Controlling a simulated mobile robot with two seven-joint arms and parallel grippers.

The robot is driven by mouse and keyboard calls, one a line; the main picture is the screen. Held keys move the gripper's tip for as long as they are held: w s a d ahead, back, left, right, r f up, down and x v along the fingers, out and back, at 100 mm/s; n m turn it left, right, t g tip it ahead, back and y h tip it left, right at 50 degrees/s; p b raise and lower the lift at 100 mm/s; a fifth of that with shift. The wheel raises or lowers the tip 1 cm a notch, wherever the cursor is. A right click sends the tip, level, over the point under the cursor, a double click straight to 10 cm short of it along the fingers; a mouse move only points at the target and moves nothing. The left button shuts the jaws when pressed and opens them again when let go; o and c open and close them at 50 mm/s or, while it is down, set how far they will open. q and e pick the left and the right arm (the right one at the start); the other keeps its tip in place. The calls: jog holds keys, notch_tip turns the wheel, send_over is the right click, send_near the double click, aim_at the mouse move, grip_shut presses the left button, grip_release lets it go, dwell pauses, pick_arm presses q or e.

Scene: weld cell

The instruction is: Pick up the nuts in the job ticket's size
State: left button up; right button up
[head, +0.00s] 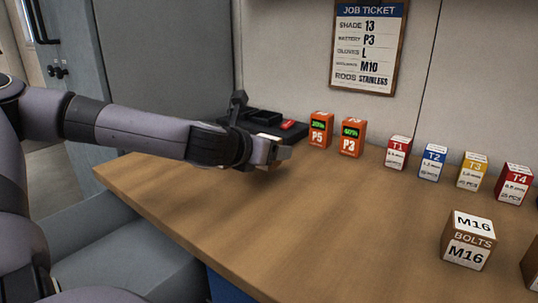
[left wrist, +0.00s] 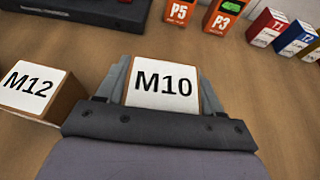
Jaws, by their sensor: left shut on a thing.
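The job ticket (head: 368,45) on the wall reads shade 13, battery P3, gloves L, a blurred line with M10, and rods stainless. My left gripper (head: 272,151) is at the back left of the bench. In the left wrist view my left gripper (left wrist: 163,92) is shut on a box with a white top marked M10 (left wrist: 163,84), one finger on each side. Its front label is hidden, and I cannot tell whether it touches the bench. A box marked M12 (left wrist: 34,90) stands just left of it. My right gripper is not in view.
Orange batteries P5 (head: 320,130) and P3 (head: 351,138) stand behind, right of a dark tray (head: 293,134). Small boxes T1 (head: 397,152), T2 (head: 432,163), T3 (head: 473,171) and T4 (head: 513,184) line the wall. An M16 bolts box (head: 469,240) stands front right. The middle bench (head: 330,215) is clear.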

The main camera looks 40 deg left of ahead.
aim_at(269, 136)
pick_arm(q)
notch_tip(269, 136, up, 17)
jog(key=p, duration=0.6)
